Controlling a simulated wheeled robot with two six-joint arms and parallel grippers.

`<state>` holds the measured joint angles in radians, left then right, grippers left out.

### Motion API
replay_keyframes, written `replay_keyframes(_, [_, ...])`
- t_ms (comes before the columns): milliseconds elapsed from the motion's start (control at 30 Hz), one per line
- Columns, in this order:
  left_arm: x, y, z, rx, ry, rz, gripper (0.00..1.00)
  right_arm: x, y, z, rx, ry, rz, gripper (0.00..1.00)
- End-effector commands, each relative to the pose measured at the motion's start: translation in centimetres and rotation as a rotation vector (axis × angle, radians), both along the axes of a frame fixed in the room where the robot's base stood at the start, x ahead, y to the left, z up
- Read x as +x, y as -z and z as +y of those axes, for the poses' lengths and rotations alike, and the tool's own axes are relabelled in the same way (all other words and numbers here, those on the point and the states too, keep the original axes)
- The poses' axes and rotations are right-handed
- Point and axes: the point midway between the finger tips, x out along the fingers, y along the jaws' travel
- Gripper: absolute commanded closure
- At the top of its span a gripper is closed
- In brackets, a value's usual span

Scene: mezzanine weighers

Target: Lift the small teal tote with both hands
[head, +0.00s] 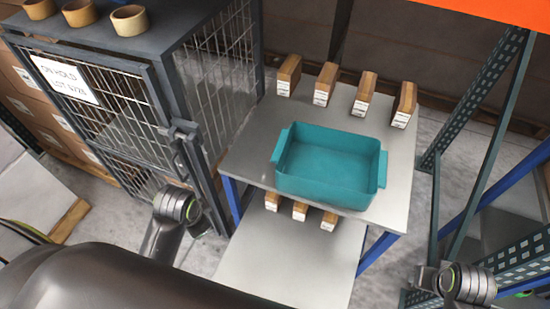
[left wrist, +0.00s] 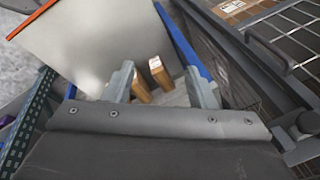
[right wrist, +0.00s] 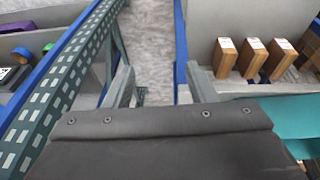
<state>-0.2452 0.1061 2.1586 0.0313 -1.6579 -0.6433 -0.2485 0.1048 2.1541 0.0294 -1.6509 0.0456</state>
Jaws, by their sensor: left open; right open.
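The small teal tote (head: 330,187) sits upright on a grey table (head: 243,165), with a raised handle at its left and right ends. It looks empty. Part of the teal tote (right wrist: 292,115) also shows at the right edge of the right wrist view. My left gripper (left wrist: 160,86) is open and empty, with the tote out of its view. My right gripper (right wrist: 160,86) is open and empty, off to one side of the tote. In the head view only arm parts show, low at the left and right; the fingers cannot be made out.
Several brown boxes (head: 324,84) stand along the table's back. More small boxes (head: 300,211) sit on a lower shelf (head: 275,265) in front. A wire cage (head: 110,110) with tan rings (head: 130,20) on top stands left. A green perforated rack post (head: 475,105) stands right.

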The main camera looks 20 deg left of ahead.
Motion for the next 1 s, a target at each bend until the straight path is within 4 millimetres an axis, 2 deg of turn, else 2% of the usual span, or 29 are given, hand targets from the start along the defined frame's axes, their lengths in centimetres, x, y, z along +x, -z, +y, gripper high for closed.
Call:
replay_keyframes(33, [1.9,-0.1,-0.4,0.014,0.094,0.012,0.49,1.9,0.0,0.4,0.010,-0.003,0.004,0.49])
replay_keyframes(267, [10.3,-0.3,-2.7,0.092,0.632,0.093,0.49,10.2,0.0,2.7,0.054,-0.013,0.059,0.49])
replay_keyframes(467, [17.4,-2.3,-5.2,0.155,1.128,0.147,0.49,17.3,-1.8,5.2,0.081,-0.027,0.113,0.49])
replay_keyframes(600, [21.9,-4.8,-7.1,0.198,1.478,0.176,0.49,21.8,-4.2,7.1,0.090,-0.038,0.150,0.49])
replay_keyframes(800, [27.2,-9.7,-9.9,0.250,1.969,0.202,0.49,27.2,-8.7,9.9,0.091,-0.052,0.203,0.49])
replay_keyframes(1000, [30.1,-13.9,-11.9,0.278,2.329,0.213,0.49,30.1,-12.7,12.0,0.083,-0.058,0.244,0.49])
